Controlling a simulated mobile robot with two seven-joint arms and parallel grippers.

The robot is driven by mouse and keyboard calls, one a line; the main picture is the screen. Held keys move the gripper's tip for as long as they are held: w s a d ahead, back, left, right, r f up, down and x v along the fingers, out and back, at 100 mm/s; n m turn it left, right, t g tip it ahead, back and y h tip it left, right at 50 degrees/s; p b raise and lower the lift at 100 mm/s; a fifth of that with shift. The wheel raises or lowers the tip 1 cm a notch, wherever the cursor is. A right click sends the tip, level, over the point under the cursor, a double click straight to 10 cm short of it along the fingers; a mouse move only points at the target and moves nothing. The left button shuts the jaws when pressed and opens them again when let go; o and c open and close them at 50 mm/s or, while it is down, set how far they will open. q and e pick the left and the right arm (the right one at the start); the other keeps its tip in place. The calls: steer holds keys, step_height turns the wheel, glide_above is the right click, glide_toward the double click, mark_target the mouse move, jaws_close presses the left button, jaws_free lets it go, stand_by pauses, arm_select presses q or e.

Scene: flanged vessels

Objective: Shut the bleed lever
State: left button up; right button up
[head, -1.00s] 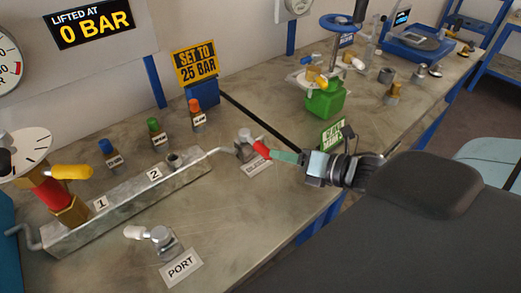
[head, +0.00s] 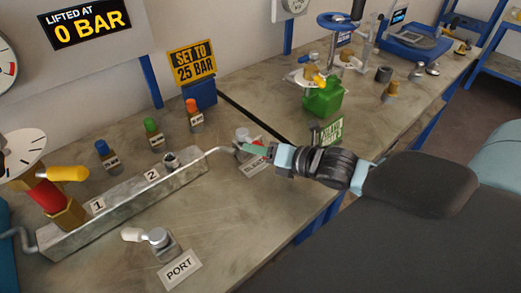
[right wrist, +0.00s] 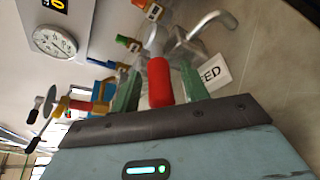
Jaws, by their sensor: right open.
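The bleed lever has a red grip, which shows in the right wrist view (right wrist: 159,82) between the two green fingers of my right gripper (right wrist: 158,92). The fingers stand open on either side of it, with gaps visible. In the head view my right gripper (head: 255,148) reaches in from the right over the bleed valve (head: 243,135), and its fingers hide most of the red grip. A "BLEED" label (head: 252,167) lies on the bench beside the valve, partly hidden by the gripper. My left gripper is not in view.
A thin pipe joins the valve to the metal manifold block (head: 130,205) at left. A port valve (head: 158,238) stands at front. Several capped fittings (head: 151,130) and a green container (head: 323,98) stand behind.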

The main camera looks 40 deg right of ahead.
jaws_close()
stand_by(0.3)
